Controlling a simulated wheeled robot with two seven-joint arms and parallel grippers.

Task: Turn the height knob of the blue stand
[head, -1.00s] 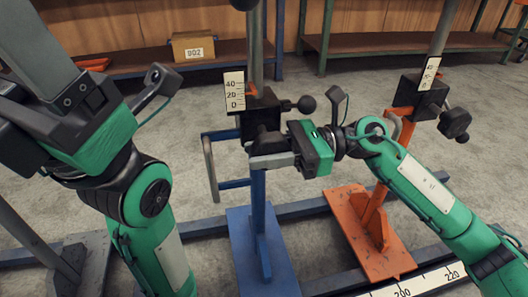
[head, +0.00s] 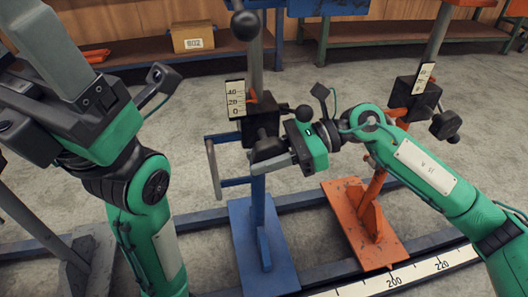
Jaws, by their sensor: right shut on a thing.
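The blue stand (head: 262,240) stands upright in the middle, with a black block (head: 258,122) on its post and a white scale (head: 235,99) marked 40, 20, 0. The height knob (head: 268,147) is dark and sits on the front of the block. My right gripper (head: 268,160) comes in from the right and is shut on the knob. One grey finger shows along the knob's lower side; the other is mostly hidden. My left gripper (head: 45,60) is raised at the far left, away from the stand, partly cut off; its opening is unclear.
An orange stand (head: 365,225) with its own block and knob is to the right, behind my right arm. A ball-ended lever (head: 303,112) sticks out right of the blue stand's block. A ruled rail (head: 400,280) runs along the front. A box (head: 192,37) sits on a back shelf.

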